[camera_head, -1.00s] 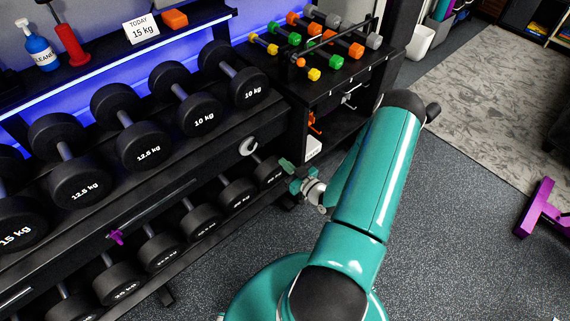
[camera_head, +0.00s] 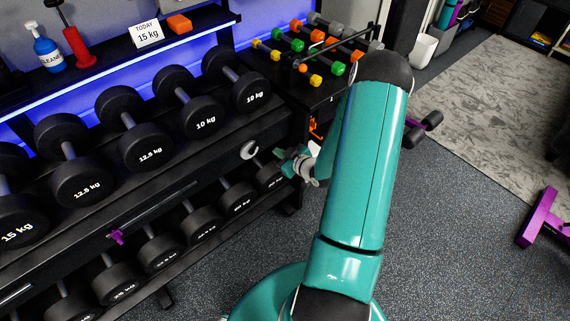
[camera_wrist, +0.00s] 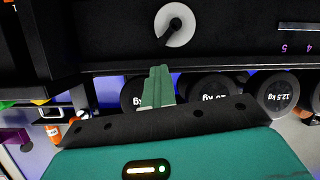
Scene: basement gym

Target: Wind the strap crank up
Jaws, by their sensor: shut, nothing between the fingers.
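A pale grey round piece (camera_head: 249,150) with a dark centre sits on the front rail of the dumbbell rack; I take it to be the strap crank. In the wrist view the crank (camera_wrist: 179,37) is a pale disc with a dark hub and a dark slot, at the top centre. My gripper (camera_head: 282,156) is to the right of it in the head view, apart from it. In the wrist view my gripper's green fingers (camera_wrist: 160,75) are together and empty, below the disc. I cannot tell the gap in depth. No strap is clearly visible.
The rack holds two rows of black dumbbells (camera_head: 146,150) close to my gripper. A purple knob (camera_head: 117,237) sits on the rail further left. Small coloured dumbbells (camera_head: 310,80) lie on the stand behind my arm. Open floor (camera_head: 455,215) lies to the right.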

